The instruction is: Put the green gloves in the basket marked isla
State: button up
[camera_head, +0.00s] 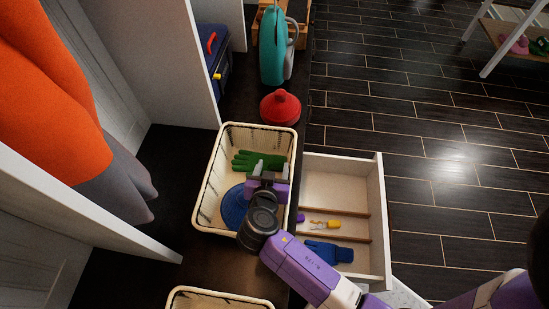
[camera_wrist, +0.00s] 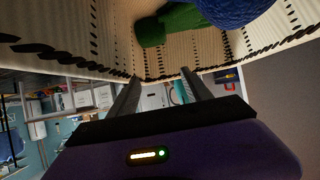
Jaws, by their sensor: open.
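The green gloves (camera_head: 245,160) lie in a cream basket (camera_head: 207,190) on a dark surface, beside a blue round item (camera_head: 233,207). My gripper (camera_head: 270,169) is over this basket, its fingertips close to the gloves and overlapping part of them in the head view. In the wrist view my gripper (camera_wrist: 160,77) is open with nothing between its fingers. That view also shows the green gloves (camera_wrist: 175,24) and the blue item (camera_wrist: 237,8) inside the basket. Whether a finger touches the gloves I cannot tell. No name marking is legible on any basket.
A second cream basket (camera_head: 215,297) is partly in view at the bottom. An open drawer (camera_head: 378,200) to the right holds a blue glove (camera_head: 329,252) and small items. A red object (camera_head: 280,107) and a teal watering can (camera_head: 273,48) stand behind the basket. White dividers rise on the left.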

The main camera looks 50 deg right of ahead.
jog(key=shift+v, duration=2.5)
jog(key=shift+r, duration=0.1)
